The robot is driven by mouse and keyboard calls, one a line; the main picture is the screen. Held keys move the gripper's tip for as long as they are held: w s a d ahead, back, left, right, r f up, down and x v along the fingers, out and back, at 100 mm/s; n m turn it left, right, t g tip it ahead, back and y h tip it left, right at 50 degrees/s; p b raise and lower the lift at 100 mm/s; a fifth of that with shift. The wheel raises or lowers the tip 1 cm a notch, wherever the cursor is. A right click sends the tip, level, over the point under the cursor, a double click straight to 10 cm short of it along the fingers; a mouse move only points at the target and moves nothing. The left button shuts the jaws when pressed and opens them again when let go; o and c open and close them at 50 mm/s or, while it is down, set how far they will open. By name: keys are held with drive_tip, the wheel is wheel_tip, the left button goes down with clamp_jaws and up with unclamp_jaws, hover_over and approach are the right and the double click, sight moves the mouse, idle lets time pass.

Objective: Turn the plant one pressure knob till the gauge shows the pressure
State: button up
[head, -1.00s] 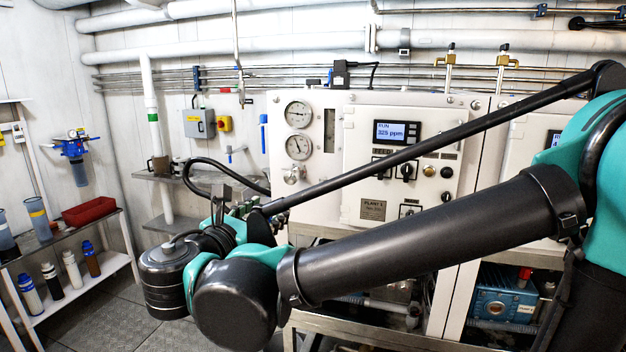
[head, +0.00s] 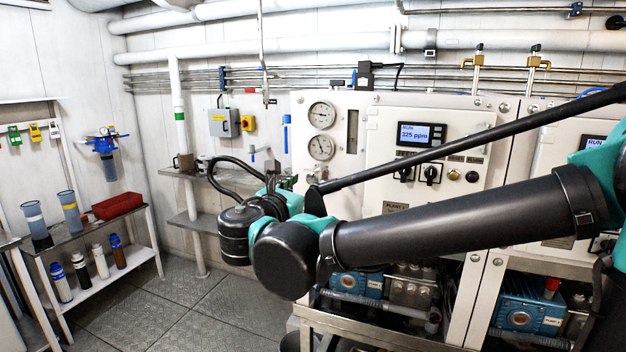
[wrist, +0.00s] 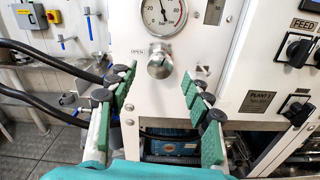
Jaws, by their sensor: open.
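The plant one pressure knob (wrist: 160,62) is a round silver knob on the white panel, just below the pressure gauge (wrist: 160,14) in the wrist view. In the head view my arm hides most of the knob and gripper.
An OPEN label (wrist: 138,51) is left of the knob. The PLANT 1 plate (wrist: 257,102) and black FEED switch (wrist: 294,50) are to the right. A shelf (head: 200,217) and a blue-handled valve (head: 252,154) stand left of the panel.

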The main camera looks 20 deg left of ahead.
sight(312, 180)
drive_tip(key=shift+w+d, duration=0.15)
drive_tip(key=shift+w, duration=2.35)
drive_tip(key=shift+c, duration=0.6)
clamp_jaws()
drive_tip(key=m, duration=0.5)
drive_tip(key=shift+m, duration=2.5)
